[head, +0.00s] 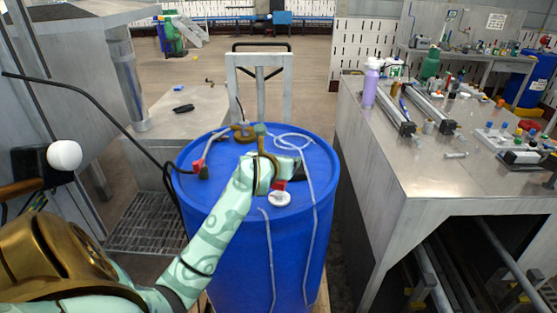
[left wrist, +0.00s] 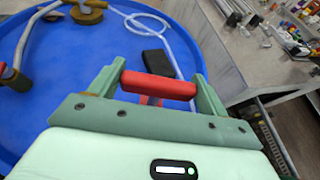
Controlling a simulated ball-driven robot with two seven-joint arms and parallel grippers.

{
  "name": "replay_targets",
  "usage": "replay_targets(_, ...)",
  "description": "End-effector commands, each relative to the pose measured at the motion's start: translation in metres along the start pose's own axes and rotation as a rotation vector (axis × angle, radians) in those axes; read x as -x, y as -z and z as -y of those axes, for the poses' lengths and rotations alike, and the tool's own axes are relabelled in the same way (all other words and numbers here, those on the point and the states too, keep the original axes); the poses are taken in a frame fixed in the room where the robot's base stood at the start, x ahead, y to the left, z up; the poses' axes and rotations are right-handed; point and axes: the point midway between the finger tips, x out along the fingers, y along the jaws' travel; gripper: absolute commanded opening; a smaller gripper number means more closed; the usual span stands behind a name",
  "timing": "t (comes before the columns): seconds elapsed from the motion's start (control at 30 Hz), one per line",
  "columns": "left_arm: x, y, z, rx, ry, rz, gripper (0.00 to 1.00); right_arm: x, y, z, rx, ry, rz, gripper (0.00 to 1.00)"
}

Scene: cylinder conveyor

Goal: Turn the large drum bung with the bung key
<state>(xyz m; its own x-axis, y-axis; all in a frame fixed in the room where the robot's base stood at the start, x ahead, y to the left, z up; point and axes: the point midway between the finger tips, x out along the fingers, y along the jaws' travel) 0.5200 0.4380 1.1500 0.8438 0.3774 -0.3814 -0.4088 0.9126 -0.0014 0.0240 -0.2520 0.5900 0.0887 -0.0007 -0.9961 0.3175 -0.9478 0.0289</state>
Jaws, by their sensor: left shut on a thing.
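The blue drum (head: 228,208) stands upright in front of me, and its top fills much of the left wrist view (left wrist: 40,120). My left gripper (left wrist: 157,87) is over the drum top, its two fingers closed on the ends of a red bar handle (left wrist: 160,86), which looks like the bung key. A reddish stem shows below the bar; its lower end is hidden by my gripper. In the head view my left gripper (head: 283,178) covers that spot. A round white cap (head: 279,198) sits on the drum top just nearer to me. Which bung the key meets is hidden.
A brass fitting (head: 243,132), a clear hose (head: 292,138) and a red-handled part (head: 197,165) are on the drum top. A black block (left wrist: 158,64) lies beyond the handle. A metal bench (head: 445,170) with bottles and tools stands right; a hand truck (head: 260,85) stands behind.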

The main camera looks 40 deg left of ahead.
Motion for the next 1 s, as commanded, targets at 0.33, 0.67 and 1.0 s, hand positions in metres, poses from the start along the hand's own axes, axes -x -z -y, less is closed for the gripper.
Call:
replay_targets(0.33,0.002,-0.006,0.000,-0.001,0.000,0.001,0.51,0.005,0.001,0.000,0.000,0.000,-0.002,0.91)
replay_targets(0.67,0.021,0.004,0.035,-0.026,0.061,0.001,0.51,-0.001,0.000,0.000,0.000,0.000,0.000,0.91)
replay_targets(1.0,0.063,0.025,0.093,-0.071,0.173,0.000,0.51,-0.010,-0.002,0.001,0.000,0.002,0.003,0.91)
